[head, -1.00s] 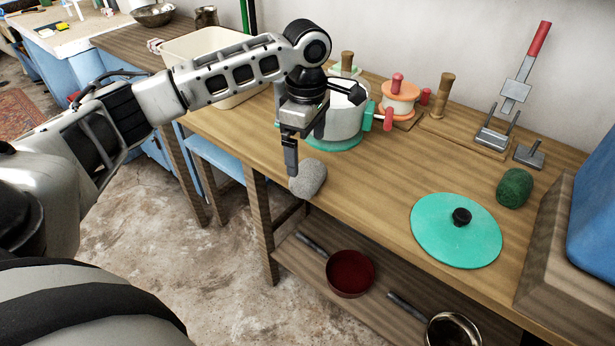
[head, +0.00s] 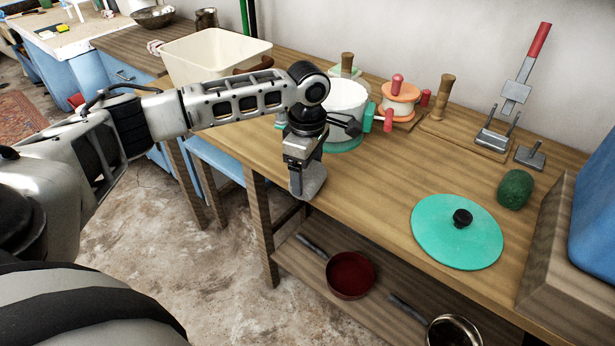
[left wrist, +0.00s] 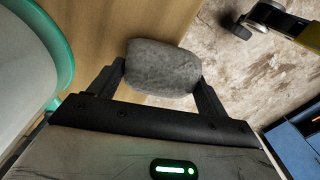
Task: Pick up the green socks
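A dark green rolled bundle (head: 515,189), which looks like the green socks, lies on the right part of the wooden table, beside the wooden box. My left gripper (head: 308,190) is at the table's front edge, far to the left of it. Its fingers are on both sides of a grey rounded bundle (head: 313,180) and appear to touch it. In the left wrist view, the grey bundle (left wrist: 163,67) sits between the fingertips, close to the table edge. I cannot tell whether it is lifted. My right gripper is not in view.
A turquoise lid (head: 456,231) lies in front of the green bundle. A white pot (head: 346,100) stands close behind my left gripper. A wooden box (head: 552,255) borders the right. Pans (head: 350,274) are on the lower shelf. The table's middle is clear.

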